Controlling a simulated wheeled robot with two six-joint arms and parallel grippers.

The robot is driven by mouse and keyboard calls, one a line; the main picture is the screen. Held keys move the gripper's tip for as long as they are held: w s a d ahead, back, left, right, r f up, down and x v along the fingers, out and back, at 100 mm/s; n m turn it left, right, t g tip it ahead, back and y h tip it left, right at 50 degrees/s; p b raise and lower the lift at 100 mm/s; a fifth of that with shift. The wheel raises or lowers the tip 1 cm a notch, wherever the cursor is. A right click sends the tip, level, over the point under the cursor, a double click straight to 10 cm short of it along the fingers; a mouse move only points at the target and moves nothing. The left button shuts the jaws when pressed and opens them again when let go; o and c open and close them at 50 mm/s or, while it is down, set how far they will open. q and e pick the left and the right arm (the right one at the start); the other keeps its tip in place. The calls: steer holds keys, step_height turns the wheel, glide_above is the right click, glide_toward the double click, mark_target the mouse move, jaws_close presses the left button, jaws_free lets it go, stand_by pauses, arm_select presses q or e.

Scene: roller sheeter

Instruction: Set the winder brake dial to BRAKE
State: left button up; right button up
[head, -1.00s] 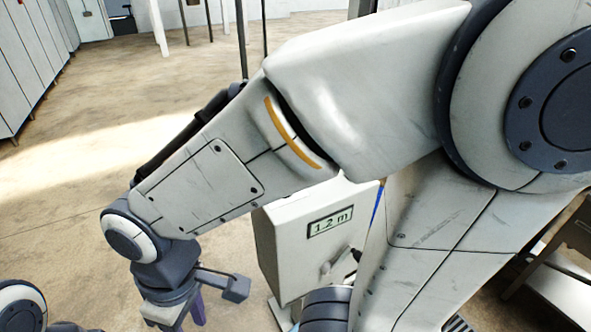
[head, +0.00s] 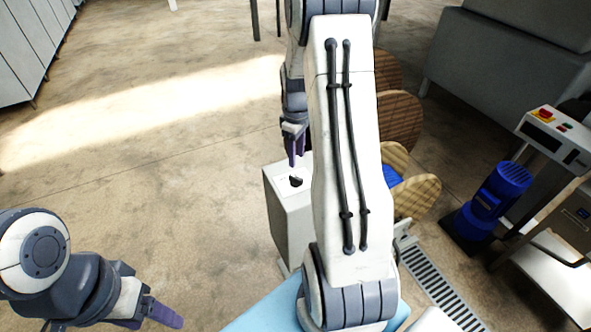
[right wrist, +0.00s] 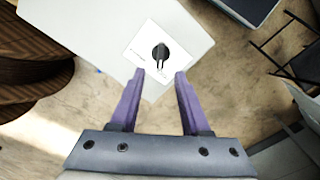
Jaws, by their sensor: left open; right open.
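The winder brake dial (head: 296,181) is a small black knob on the top of a pale grey box (head: 292,225). In the right wrist view the dial (right wrist: 160,53) sits on a white label plate (right wrist: 150,62); its lettering is too small to read. My right gripper (head: 294,163) is above the dial, pointing down. In the right wrist view its two purple fingers (right wrist: 160,74) are apart, empty, with the dial just beyond the tips, between their lines. My left gripper (head: 158,315) is open and empty at the lower left, away from the box.
Round wooden discs (head: 400,120) stand behind my right arm, right of the box. A blue motor (head: 500,190) and a control panel (head: 555,138) are at the right. A floor grate (head: 440,290) lies at the lower right. The floor at left is clear.

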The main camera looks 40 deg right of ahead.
mark_target(296, 177)
step_height(296, 177, down, 8)
steer(key=shift+f+p, duration=0.2)
steer(key=shift+p, duration=0.8)
jaws_close()
